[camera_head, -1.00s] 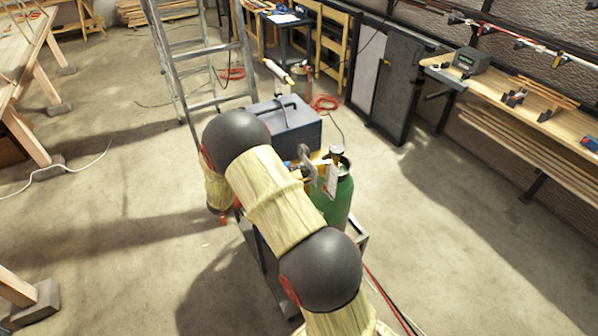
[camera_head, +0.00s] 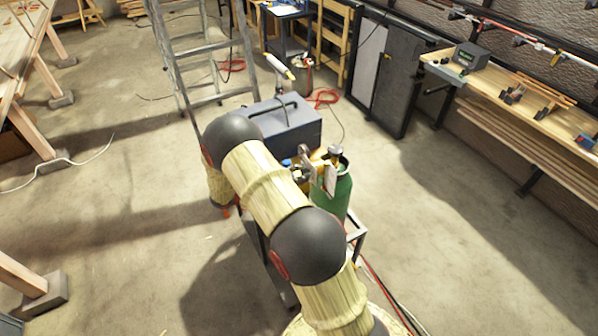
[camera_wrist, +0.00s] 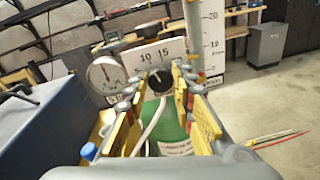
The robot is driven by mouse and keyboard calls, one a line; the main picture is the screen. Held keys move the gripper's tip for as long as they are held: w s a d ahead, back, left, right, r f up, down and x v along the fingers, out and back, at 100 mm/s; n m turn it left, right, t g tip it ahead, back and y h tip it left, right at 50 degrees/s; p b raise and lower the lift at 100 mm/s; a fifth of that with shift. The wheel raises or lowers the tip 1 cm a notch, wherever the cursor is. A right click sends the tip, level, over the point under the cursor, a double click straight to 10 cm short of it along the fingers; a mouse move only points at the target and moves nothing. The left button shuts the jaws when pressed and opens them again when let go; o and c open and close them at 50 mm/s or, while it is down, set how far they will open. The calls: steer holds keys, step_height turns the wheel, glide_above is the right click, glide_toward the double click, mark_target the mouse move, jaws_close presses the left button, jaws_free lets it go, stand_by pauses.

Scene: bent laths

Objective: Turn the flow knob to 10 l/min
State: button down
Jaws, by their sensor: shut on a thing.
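The black flow knob (camera_wrist: 159,80) sits in front of a white dial plate (camera_wrist: 147,54) with 10 and 15 readable on it. A pale mark on the knob points up and slightly left, between those numbers as far as I can tell. My gripper (camera_wrist: 160,82), with yellow-padded fingers, is shut on the knob, one finger on each side. A round gauge (camera_wrist: 105,74) is left of the plate. A vertical tube with a white scale (camera_wrist: 212,40) stands to the right. The green cylinder (camera_wrist: 173,130) is below; in the head view it (camera_head: 335,195) stands beyond my arm.
A blue-grey toolbox (camera_head: 287,124) stands beside the cylinder. A ladder (camera_head: 200,60) is behind it. A workbench (camera_head: 520,100) runs along the right wall. Red and black hoses (camera_head: 385,297) lie on the floor. Open floor lies to the right.

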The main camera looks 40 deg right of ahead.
steer(key=shift+f+n, duration=0.1)
steer(key=shift+n, duration=0.5)
steer(key=c, duration=1.5)
jaws_free()
steer(key=v, duration=1.2)
steer(key=shift+w, duration=0.15)
